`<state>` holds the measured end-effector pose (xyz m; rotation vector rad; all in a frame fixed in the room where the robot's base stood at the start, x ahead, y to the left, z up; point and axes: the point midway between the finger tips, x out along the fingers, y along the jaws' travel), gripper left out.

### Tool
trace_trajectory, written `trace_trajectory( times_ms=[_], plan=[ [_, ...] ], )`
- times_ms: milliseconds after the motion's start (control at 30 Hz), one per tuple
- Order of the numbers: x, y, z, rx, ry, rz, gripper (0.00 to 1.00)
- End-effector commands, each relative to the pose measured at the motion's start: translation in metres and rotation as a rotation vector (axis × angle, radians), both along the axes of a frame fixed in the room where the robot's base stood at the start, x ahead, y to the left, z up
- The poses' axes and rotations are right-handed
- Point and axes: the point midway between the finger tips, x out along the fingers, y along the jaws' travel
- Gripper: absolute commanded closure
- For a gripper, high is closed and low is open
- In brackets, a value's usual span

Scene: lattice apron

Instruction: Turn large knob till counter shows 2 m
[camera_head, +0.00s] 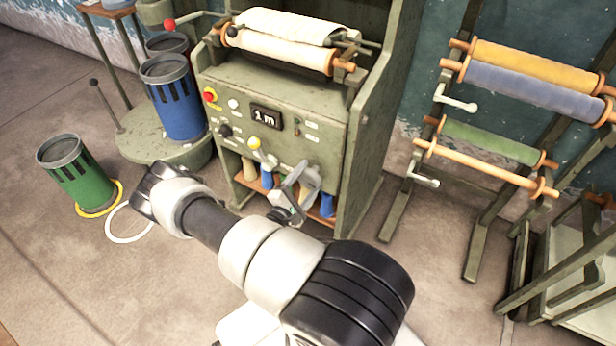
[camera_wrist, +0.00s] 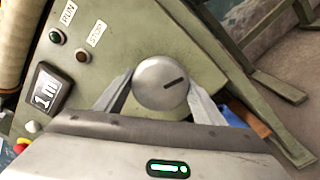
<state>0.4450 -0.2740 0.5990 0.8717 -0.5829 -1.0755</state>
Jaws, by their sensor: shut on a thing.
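The large knob (camera_wrist: 160,84) is a round grey metal dial with a dark pointer mark, on the green machine panel. In the wrist view my gripper (camera_wrist: 158,92) has a finger on each side of it and is shut on it. In the head view my gripper (camera_head: 297,188) is at the lower right of the panel, and it and my wrist mostly hide the knob there. The counter (camera_head: 265,116) is a small dark display showing 1 m. It also shows, tilted, at the left in the wrist view (camera_wrist: 44,90).
A cloth roll (camera_head: 280,50) lies on top. Blue (camera_head: 178,100) and green (camera_head: 78,175) bins stand left. A rack with coloured rolls (camera_head: 535,90) stands right.

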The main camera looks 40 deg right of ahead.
Motion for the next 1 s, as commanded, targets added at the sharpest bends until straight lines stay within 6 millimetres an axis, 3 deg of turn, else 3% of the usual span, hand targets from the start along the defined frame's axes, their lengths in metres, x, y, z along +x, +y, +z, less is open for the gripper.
trace_trajectory(
  times_ms=[500,1000],
  plan=[
    [0.0009,0.0005,0.0025,0.18,-0.43,0.003,0.59],
    [0.0009,0.0003,0.0015,0.266,-0.641,0.002,0.59]
  ],
)
